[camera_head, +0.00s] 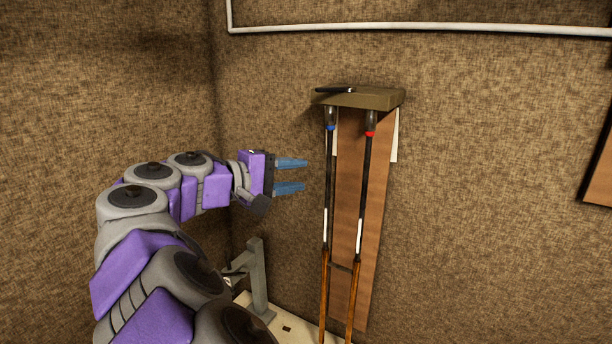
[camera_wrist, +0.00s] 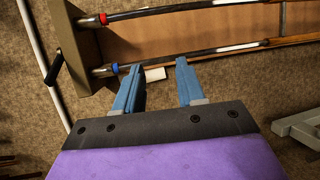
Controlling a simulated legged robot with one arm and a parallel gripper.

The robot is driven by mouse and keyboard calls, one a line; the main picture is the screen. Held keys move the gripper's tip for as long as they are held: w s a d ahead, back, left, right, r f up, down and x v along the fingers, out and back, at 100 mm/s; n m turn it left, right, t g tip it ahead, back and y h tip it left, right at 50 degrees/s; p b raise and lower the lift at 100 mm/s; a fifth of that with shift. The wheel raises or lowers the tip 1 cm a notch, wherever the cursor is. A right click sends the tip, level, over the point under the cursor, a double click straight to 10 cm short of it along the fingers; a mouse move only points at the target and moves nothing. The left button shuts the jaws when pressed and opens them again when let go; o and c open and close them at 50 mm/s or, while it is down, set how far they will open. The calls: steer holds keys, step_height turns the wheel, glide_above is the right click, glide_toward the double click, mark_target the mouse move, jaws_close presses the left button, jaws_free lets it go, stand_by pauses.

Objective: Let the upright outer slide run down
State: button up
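Two dark upright inner tubes hang side by side from a bracket (camera_head: 372,99) on the wall. The left tube (camera_head: 328,175) has a blue collar, the right tube (camera_head: 366,175) a red one. Each has a white band low down. Below the bands are the brown-gold legs of the outer slide (camera_head: 324,285), joined by a crossbar (camera_head: 342,267); its lower end is out of view. My gripper (camera_head: 304,175) is open and empty, left of the blue-collared tube, above the outer slide. In the wrist view, its fingertips (camera_wrist: 160,68) are beside that tube, with nothing between them.
A black lever (camera_head: 336,90) lies on the bracket. A brown board (camera_head: 352,205) stands behind the tubes. A grey stand (camera_head: 258,280) is on the pale surface at lower left. A white pipe (camera_head: 420,28) runs along the wall above.

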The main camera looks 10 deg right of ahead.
steer(key=shift+s+a, duration=0.15)
steer(key=shift+a, duration=0.1)
